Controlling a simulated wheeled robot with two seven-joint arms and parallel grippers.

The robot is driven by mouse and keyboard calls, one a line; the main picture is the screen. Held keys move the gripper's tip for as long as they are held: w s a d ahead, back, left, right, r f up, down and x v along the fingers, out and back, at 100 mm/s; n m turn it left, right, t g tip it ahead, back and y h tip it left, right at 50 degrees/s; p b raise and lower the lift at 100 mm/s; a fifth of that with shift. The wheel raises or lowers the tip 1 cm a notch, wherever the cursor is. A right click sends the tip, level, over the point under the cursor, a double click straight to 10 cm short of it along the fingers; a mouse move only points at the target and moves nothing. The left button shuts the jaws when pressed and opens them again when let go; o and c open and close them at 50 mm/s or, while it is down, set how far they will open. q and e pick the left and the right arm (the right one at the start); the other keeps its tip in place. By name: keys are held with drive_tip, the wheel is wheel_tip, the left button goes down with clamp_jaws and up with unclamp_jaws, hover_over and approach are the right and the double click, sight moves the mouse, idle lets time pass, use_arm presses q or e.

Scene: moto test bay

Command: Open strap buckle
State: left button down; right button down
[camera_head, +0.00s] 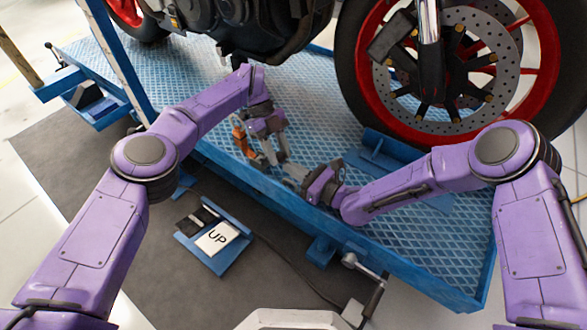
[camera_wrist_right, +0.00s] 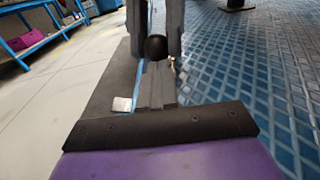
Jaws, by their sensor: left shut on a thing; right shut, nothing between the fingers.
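An orange part (camera_head: 240,136), which looks like the strap buckle, shows at my left gripper above the blue lift platform. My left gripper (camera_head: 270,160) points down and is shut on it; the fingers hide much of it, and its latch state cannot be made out. My right gripper (camera_head: 288,178) is shut and empty, just right of the left gripper and close to its fingertips. The buckle cannot be made out there.
The motorcycle's front wheel (camera_head: 455,70) with red rim stands on the blue platform (camera_head: 410,235). A blue chock-like bracket (camera_head: 375,150) lies near the tyre. A pedal marked UP (camera_head: 217,237) is on the dark mat. A crank handle (camera_head: 375,295) sticks out at the platform's front edge.

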use_arm(q)
drive_tip(key=shift+s+d, duration=0.1)
use_arm(e)
drive_tip(key=shift+w+a+r, duration=0.15)
drive_tip(key=shift+a+r, duration=0.1)
drive_tip(key=shift+r, duration=0.2)
drive_tip(key=shift+w+a+r, duration=0.1)
drive_tip(key=shift+a+r, duration=0.1)
drive_tip(key=shift+r, duration=0.25)
use_arm(q)
drive_tip(key=c, duration=1.1)
unclamp_jaws()
drive_tip(key=shift+o, duration=0.4)
use_arm(e)
drive_tip(key=shift+f, duration=0.15)
